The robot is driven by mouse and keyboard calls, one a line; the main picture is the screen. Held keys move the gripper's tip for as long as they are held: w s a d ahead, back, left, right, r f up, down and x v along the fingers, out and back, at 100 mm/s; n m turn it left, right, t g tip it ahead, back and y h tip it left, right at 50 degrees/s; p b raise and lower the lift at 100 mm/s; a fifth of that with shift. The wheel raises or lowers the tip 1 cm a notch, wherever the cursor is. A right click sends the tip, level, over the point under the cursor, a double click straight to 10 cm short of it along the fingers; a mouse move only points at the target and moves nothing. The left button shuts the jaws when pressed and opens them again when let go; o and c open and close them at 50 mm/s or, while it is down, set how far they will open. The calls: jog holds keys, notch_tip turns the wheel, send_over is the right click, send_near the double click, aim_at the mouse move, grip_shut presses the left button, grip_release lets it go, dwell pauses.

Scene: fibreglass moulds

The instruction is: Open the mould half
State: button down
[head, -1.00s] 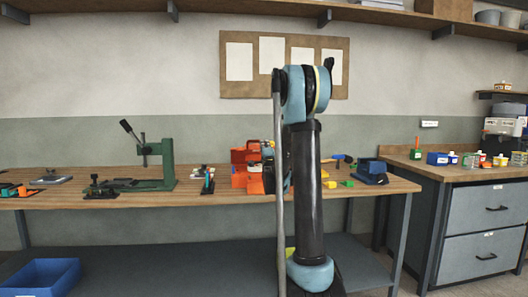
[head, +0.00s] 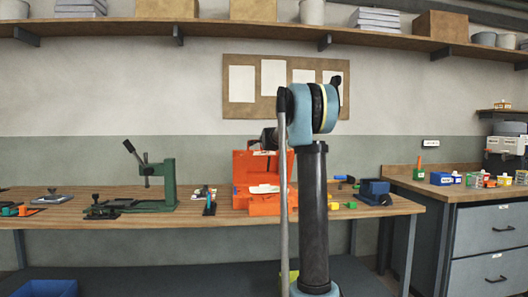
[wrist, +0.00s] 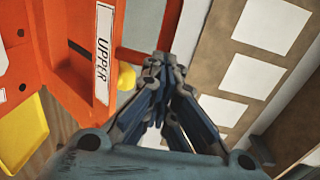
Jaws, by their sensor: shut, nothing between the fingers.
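The orange mould (head: 262,207) stands on the workbench behind my arm. One orange half (head: 243,165) stands up at its back, and white labels show on the mould. In the wrist view the orange half marked "UPPER" (wrist: 78,62) fills the left side, with a red bar (wrist: 133,56) and a yellow knob (wrist: 126,77) at its edge. My gripper (wrist: 160,68) is shut and empty, its fingertips close beside the red bar; I cannot tell whether they touch. In the head view my gripper (head: 268,138) is by the top of the raised half, partly hidden by my arm.
A green lever press (head: 160,184) stands left on the workbench (head: 335,215). A blue block-like device (head: 374,191) and small coloured pieces lie to the right. A grey drawer cabinet (head: 490,235) stands at far right. A yellow part (wrist: 22,135) shows lower left in the wrist view.

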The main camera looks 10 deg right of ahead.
jog(key=w+r+g, duration=0.3)
jog(key=w, duration=0.6)
jog(key=shift+r, duration=0.35)
jog(key=v, duration=1.4)
jog(key=s+f+n+g, duration=0.4)
jog(key=s+f+n, duration=0.2)
jog(key=s+f, duration=1.1)
jog(key=s+f+n+g, duration=0.4)
jog(key=s+f+n, duration=0.2)
jog(key=s+f, duration=1.2)
jog(key=s+f+n+g, duration=0.3)
jog(key=s+f+n, duration=0.3)
jog(key=s+f, duration=1.1)
jog(key=s, duration=1.2)
jog(key=shift+s+g, duration=0.4)
